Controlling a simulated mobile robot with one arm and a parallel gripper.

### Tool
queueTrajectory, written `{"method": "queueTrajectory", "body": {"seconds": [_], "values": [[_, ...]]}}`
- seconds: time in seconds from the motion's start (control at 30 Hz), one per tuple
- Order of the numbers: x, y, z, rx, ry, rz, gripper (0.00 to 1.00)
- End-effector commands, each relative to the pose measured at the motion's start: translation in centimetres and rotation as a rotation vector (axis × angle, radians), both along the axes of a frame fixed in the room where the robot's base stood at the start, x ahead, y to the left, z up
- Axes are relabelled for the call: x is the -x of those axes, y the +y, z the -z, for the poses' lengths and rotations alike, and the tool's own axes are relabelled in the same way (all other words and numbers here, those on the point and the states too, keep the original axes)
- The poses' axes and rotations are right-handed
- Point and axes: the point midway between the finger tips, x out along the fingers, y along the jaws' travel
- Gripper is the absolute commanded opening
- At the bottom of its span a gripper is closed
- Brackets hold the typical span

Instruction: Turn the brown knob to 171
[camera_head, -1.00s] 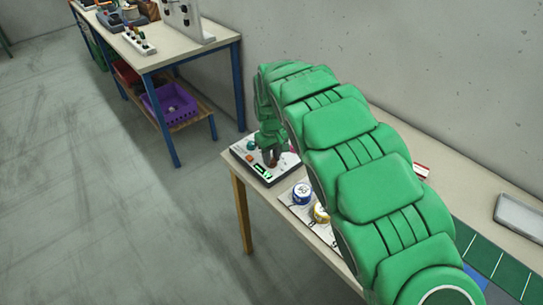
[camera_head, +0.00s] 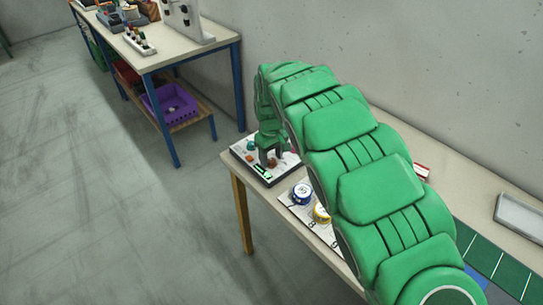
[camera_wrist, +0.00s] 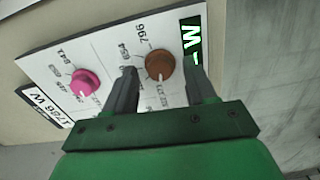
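The brown knob (camera_wrist: 159,64) is round, with a white pointer mark on its lower side in the wrist view. It sits on a white panel (camera_wrist: 95,52) with printed numbers around it; 796 and 654 can be read, others are too small. My gripper (camera_wrist: 161,72) is open, one finger on each side of the brown knob, with gaps showing between knob and fingers. The brown knob cannot be made out clearly there.
A pink knob (camera_wrist: 85,82) is left of the left finger. A green-lit display (camera_wrist: 191,42) is beyond the right finger. Blue (camera_head: 301,194) and yellow (camera_head: 320,213) round items stand nearby. A blue-legged bench (camera_head: 190,50) is farther back; the floor between is clear.

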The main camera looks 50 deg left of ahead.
Motion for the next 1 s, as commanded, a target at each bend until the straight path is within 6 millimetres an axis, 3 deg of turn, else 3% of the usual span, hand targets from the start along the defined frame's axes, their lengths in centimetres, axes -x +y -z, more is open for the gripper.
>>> {"method": "queueTrajectory", "body": {"seconds": [0.33, 0.8, 1.0], "values": [[0.0, 0.0, -0.9, 0.000, 0.000, 0.000, 0.56], [-0.1, 0.1, -7.2, -0.004, -0.002, 0.000, 0.56], [0.0, 0.0, -7.9, -0.001, -0.001, 0.000, 0.56]]}}
